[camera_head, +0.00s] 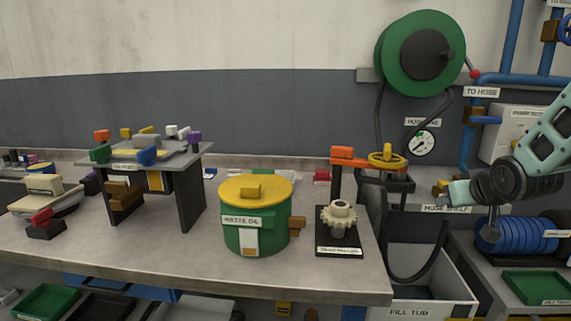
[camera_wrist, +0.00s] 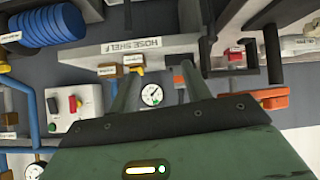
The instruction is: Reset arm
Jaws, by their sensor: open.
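My arm (camera_head: 540,140) reaches in from the right edge in the head view, over the hose shelf and blue coil area. My gripper (camera_wrist: 160,72) shows in the wrist view with its two fingers apart and nothing between them. The wrist picture is roughly upside down. The fingers point toward the hose shelf (camera_wrist: 145,47), with a round gauge (camera_wrist: 151,95) seen between them. In the head view the fingers are not clear against the arm and shelf.
A workbench (camera_head: 300,276) holds a yellow-lidded waste oil pot (camera_head: 250,222), a gear on a stand (camera_head: 339,214) and a small raised table (camera_head: 190,158). A green reel (camera_head: 420,53) hangs on the wall. A blue coil (camera_head: 522,236) and green tray (camera_head: 538,287) are at right.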

